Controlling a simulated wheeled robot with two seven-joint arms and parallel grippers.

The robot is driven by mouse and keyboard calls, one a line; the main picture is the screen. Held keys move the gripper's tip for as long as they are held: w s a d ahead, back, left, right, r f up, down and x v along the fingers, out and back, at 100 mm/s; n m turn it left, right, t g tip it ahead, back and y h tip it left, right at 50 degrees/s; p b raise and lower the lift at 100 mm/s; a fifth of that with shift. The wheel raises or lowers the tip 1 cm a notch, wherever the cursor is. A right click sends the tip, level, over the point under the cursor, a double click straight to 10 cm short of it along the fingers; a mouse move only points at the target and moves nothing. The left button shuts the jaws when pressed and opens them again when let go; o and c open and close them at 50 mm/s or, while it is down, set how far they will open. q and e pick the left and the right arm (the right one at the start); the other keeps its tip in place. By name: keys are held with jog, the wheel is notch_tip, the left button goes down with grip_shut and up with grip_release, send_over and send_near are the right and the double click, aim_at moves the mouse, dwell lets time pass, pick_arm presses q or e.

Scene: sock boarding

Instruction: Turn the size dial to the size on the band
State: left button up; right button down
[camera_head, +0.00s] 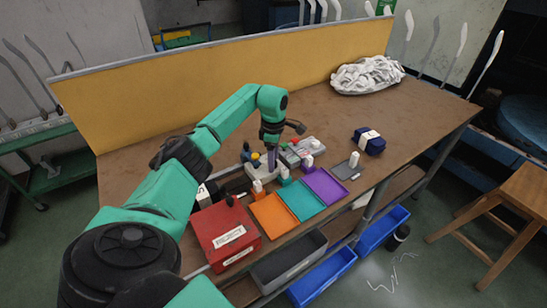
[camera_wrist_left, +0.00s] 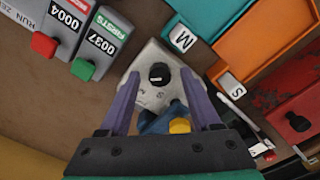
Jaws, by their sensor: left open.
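A dark blue bundle (camera_head: 376,146) with a white band (camera_head: 369,135) lies on the table to the right; the band's size is not readable. My right gripper is not in view.
Orange (camera_head: 271,217), teal (camera_head: 301,200) and purple (camera_head: 325,186) trays line the front edge; cards marked S (camera_wrist_left: 231,86) and M (camera_wrist_left: 182,38) show. A red box (camera_head: 224,235) stands left. Counters read 0004 and 0037 (camera_wrist_left: 103,42). A white heap (camera_head: 367,74) lies at the back.

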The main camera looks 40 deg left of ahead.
pick_arm(q)
jog(key=shift+c, duration=1.2)
grip_shut()
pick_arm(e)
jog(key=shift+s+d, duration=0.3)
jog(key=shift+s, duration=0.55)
